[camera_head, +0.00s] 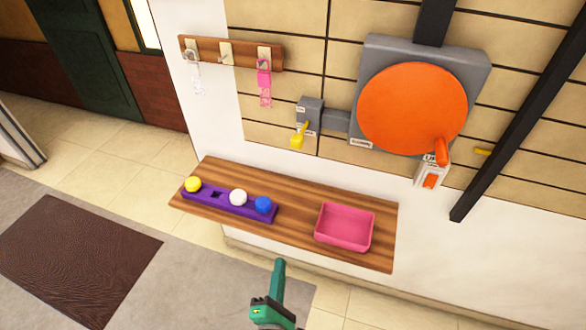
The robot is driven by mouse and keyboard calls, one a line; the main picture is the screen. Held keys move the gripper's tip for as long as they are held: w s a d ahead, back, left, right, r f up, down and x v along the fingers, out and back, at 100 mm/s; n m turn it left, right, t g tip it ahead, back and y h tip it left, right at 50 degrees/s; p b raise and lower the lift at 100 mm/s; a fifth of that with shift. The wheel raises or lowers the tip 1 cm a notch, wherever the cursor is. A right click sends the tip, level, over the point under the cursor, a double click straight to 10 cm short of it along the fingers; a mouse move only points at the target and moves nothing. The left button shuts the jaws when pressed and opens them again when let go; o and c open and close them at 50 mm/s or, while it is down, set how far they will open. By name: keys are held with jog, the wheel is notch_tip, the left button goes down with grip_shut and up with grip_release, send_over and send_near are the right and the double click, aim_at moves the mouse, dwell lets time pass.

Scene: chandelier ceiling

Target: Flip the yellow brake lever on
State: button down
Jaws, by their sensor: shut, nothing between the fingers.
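The yellow brake lever (299,137) sticks out from a small grey box (311,106) on the wall, left of a large orange disc. It slants down and to the left. Small white labels sit on the box, too small to read. My green gripper (279,265) is at the bottom middle, in front of the wooden shelf and well below the lever. It is shut and empty, and touches nothing that I can see.
The orange disc (410,105) has a protruding orange handle (441,151). The wooden shelf (295,235) holds a purple holder (217,204) with coloured balls and a pink tray (345,228). A hook rack (240,54) and a dark slanted bar (515,125) flank the disc.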

jog(key=w+r+n+t+h, duration=0.2)
jog(key=w+r+n+h, duration=0.3)
jog(key=w+r+n, duration=0.4)
notch_tip(320, 180, up, 5)
jog(key=w, duration=0.2)
jog(key=shift+w+t, duration=0.3)
jog(key=shift+w, duration=0.1)
jog(key=shift+d, duration=0.1)
send_near(302, 133)
jog(key=shift+w+d+f, duration=0.15)
jog(key=shift+w+f, duration=0.3)
jog(key=shift+w, duration=0.3)
jog(key=shift+w+d+f, duration=0.1)
jog(key=shift+w+f, duration=0.4)
jog(key=shift+w, duration=0.25)
jog(key=shift+w+a+r, duration=0.1)
jog(key=shift+w+a, duration=0.05)
